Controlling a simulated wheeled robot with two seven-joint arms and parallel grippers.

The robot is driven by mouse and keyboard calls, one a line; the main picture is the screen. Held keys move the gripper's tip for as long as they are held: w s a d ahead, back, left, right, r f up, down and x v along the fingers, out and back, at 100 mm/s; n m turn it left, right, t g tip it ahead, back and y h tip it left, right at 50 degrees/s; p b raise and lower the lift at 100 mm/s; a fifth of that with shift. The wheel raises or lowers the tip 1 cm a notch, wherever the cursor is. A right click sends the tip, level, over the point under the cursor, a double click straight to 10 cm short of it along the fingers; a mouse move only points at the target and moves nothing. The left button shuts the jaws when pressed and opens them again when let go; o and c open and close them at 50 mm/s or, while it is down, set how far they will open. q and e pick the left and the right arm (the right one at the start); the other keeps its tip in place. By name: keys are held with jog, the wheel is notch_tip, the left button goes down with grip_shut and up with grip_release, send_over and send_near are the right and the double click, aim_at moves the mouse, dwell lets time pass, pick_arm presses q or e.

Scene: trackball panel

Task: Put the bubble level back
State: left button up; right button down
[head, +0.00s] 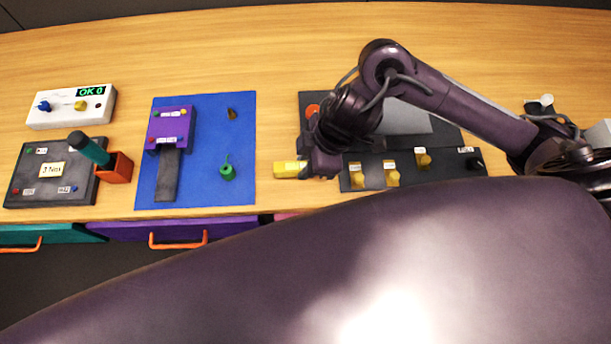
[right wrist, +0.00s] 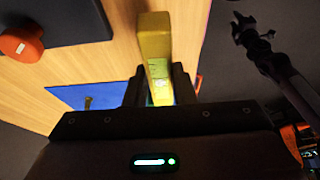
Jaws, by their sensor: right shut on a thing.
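The bubble level is a yellow block (head: 290,169) with a pale label, in the head view just left of my right gripper (head: 308,167). My right gripper is shut on one end of it and holds it out to the left, over the bare wood near the table's front edge. In the right wrist view the yellow level (right wrist: 155,50) stands out between the dark fingers (right wrist: 158,88). Whether it touches the table is not clear. A bare place for the level cannot be made out.
Left of the level lies a blue board (head: 243,130) with a purple fixture (head: 170,123). Further left are a dark panel (head: 22,180), an orange cup (head: 117,168) and a white box (head: 70,118). A black strip with yellow knobs (head: 392,177) lies right, partly behind my arm.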

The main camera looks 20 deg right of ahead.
aim_at(306, 181)
jog(key=shift+f, duration=0.75)
notch_tip(306, 181, down, 4)
jog(key=shift+r+b, duration=0.2)
jog(key=shift+b, duration=0.4)
jog(key=shift+f, duration=0.2)
jog(key=shift+f, duration=0.1)
jog(key=c, duration=1.2)
grip_release()
